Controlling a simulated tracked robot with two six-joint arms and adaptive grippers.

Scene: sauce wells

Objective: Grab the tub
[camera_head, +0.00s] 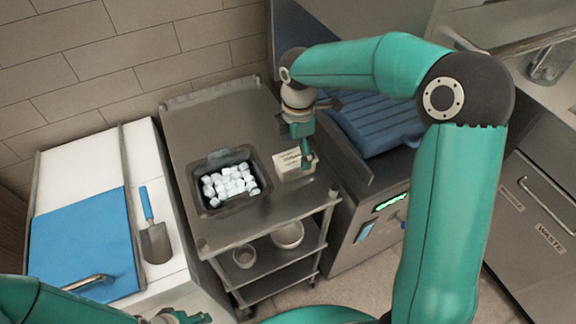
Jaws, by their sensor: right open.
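A small whitish tub with dark print (288,169) stands on the steel cart top (270,213), near its right edge. My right gripper (304,158) comes down from above at the tub's right part, with its jaws open. The gripper covers some of the tub, and I cannot tell whether the fingers touch it. A black tub full of pale ice cubes (209,203) sits on the cart to the left. My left gripper (182,317) shows only partly at the bottom edge, so its jaws cannot be read.
A white chest (70,165) with a blue lid (80,240) and a scoop (155,240) stands at left. Bowls (288,236) sit on the cart's lower shelf. A blue ribbed lid (375,122) lies right of the cart. The cart's back part is clear.

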